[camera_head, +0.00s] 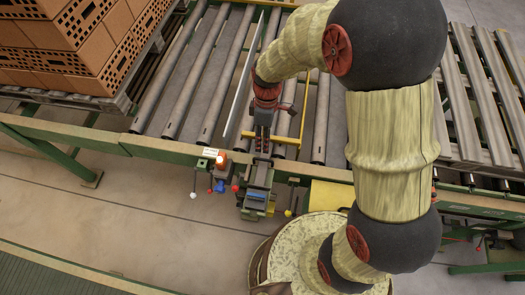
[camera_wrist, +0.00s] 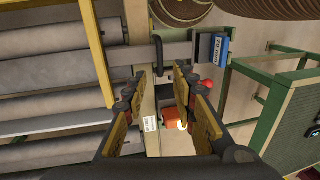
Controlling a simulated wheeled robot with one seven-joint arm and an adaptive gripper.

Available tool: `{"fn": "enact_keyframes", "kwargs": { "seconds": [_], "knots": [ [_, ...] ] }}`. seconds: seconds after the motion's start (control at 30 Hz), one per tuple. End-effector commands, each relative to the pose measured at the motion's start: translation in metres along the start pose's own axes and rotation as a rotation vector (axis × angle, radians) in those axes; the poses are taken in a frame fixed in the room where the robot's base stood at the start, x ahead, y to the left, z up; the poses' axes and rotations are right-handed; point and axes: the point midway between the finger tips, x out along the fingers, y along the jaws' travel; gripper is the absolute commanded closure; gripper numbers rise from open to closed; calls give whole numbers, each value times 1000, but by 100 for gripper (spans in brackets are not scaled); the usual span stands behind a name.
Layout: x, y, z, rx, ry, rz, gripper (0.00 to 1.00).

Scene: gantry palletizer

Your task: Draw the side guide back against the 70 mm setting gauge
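The side guide seems to be the yellow bar (camera_head: 276,138) across the rollers; a yellow bar also shows upright at the left in the wrist view (camera_wrist: 98,50). A grey slide bar (camera_wrist: 125,55) runs from it over the conveyor edge to a dark block with a blue lettered piece (camera_wrist: 220,50), apparently the setting gauge. In the head view, a blue piece (camera_head: 255,197) sits on the green bracket. A dark upright peg (camera_wrist: 158,55) stands at the bar. My gripper (camera_wrist: 158,75) is open and empty, its fingertips either side of the peg in the picture; contact cannot be told.
An orange block (camera_wrist: 174,117) with a white tag lies near the gripper; a red knob (camera_wrist: 206,84) is close by. Rollers (camera_head: 205,70) fill the left. Bricks (camera_head: 75,45) are stacked at upper left. Floor (camera_head: 120,215) in front is clear.

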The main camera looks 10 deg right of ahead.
Motion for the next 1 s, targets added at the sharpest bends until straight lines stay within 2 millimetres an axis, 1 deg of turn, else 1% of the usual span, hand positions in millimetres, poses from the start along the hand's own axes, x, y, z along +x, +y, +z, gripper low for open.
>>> {"fn": "enact_keyframes", "kwargs": {
  "seconds": [0.17,0.4,0.53,0.7,0.93,1.0],
  "knots": [
    [17,-1,1,-11,-3,-4,73],
    [54,-1,1,-10,-4,-5,73],
    [69,-1,1,-8,-2,-4,73],
    [77,-1,1,-8,-2,-2,73],
    [78,-1,1,-8,-1,-1,73],
    [78,-1,1,-8,-1,-1,76]
  ]
}}
